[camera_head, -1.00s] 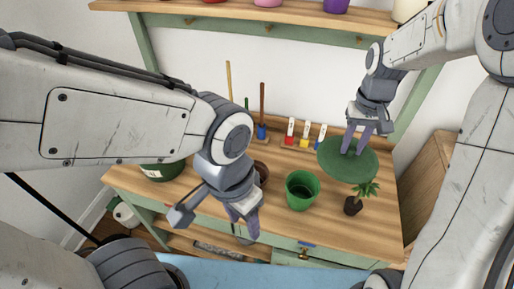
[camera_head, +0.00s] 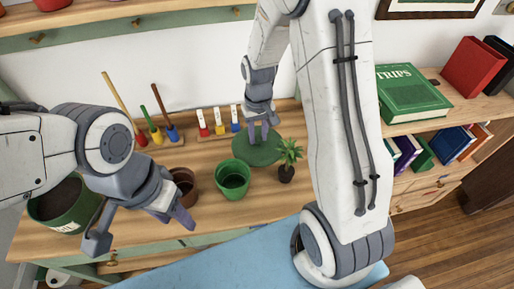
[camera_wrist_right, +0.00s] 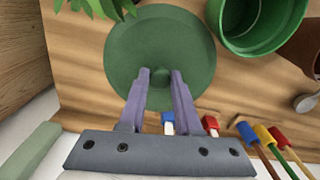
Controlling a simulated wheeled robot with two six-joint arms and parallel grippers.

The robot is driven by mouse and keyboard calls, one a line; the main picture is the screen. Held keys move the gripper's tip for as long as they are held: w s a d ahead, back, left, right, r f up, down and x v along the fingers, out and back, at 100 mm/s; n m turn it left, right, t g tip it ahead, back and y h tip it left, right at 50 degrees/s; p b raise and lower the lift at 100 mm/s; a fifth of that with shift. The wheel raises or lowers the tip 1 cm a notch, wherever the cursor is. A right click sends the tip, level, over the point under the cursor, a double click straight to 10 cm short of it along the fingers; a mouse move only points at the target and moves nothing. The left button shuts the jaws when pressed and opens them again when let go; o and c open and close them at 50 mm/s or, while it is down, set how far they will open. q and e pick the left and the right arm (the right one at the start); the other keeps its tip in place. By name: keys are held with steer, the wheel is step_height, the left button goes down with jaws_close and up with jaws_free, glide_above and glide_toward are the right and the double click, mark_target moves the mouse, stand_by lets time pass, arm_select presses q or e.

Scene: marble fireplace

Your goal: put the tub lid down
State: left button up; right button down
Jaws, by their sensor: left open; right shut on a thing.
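The tub lid (camera_head: 250,156) is a round green disc with a small knob (camera_wrist_right: 161,73). It is level, just behind the green pot and beside the small plant, at or very close to the tabletop; any gap is hard to tell. My right gripper (camera_head: 264,133) is shut on the lid's knob from above; its two fingers (camera_wrist_right: 161,85) flank the knob in the right wrist view. The dark green tub (camera_head: 66,222) stands uncovered at the left, with soil inside. My left gripper (camera_head: 141,228) is open and empty over the table's front left.
A green pot (camera_head: 233,187), a brown pot (camera_head: 186,186) and a small potted plant (camera_head: 286,173) stand near the lid. Colour-marked tags (camera_head: 219,124) and upright tools (camera_head: 157,130) line the back. A bookshelf with a green book (camera_head: 412,98) is at the right.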

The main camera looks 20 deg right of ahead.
mark_target(258, 144)
steer(key=shift+f, duration=3.3)
steer(key=shift+f, duration=0.2)
steer(key=c, duration=0.6)
jaws_free()
steer(key=shift+r, duration=0.15)
